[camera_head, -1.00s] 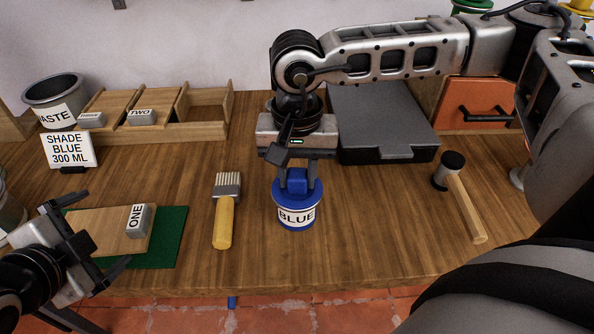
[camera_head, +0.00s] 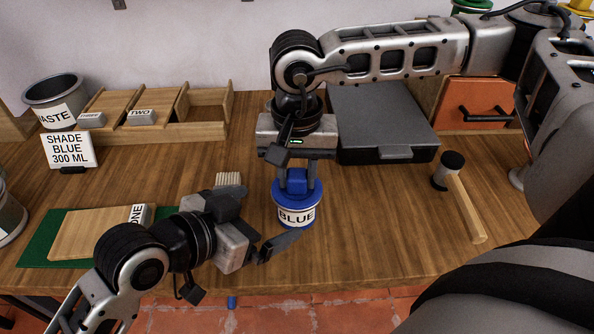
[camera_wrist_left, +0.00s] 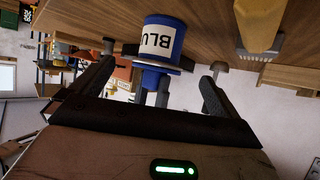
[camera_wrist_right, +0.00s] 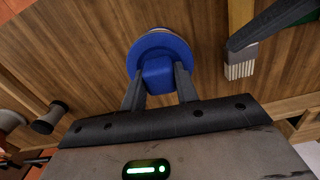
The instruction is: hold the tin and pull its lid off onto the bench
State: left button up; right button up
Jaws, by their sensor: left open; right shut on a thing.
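The tin (camera_head: 297,215), with a white BLUE label, stands upright on the bench. Its blue lid (camera_head: 311,190) sits on top, with a block-shaped knob (camera_wrist_right: 157,72). My right gripper (camera_head: 297,180) reaches down from above and is shut on this knob. My left gripper (camera_head: 262,225) is open and low over the bench, just left and in front of the tin, its jaws facing it. In the left wrist view the tin (camera_wrist_left: 160,36) appears upside down, between and beyond the open fingers; I see no contact. In the right wrist view the lid (camera_wrist_right: 178,52) hides most of the tin.
A brush (camera_head: 228,180) lies left of the tin, its handle hidden behind my left gripper. A mallet (camera_head: 465,205) lies at the right. A wooden board (camera_head: 90,235) on a green mat (camera_head: 38,245) is at the left. Bare bench (camera_head: 385,215) lies right of the tin.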

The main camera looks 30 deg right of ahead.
aim_at(279, 207)
pick_arm(q)
jog(key=x, duration=0.8)
jog(key=shift+w+d+f, duration=0.1)
jog(key=shift+d, duration=0.1)
jog(key=c, duration=1.3)
jog(key=o, duration=1.3)
jog(key=shift+v, duration=0.9)
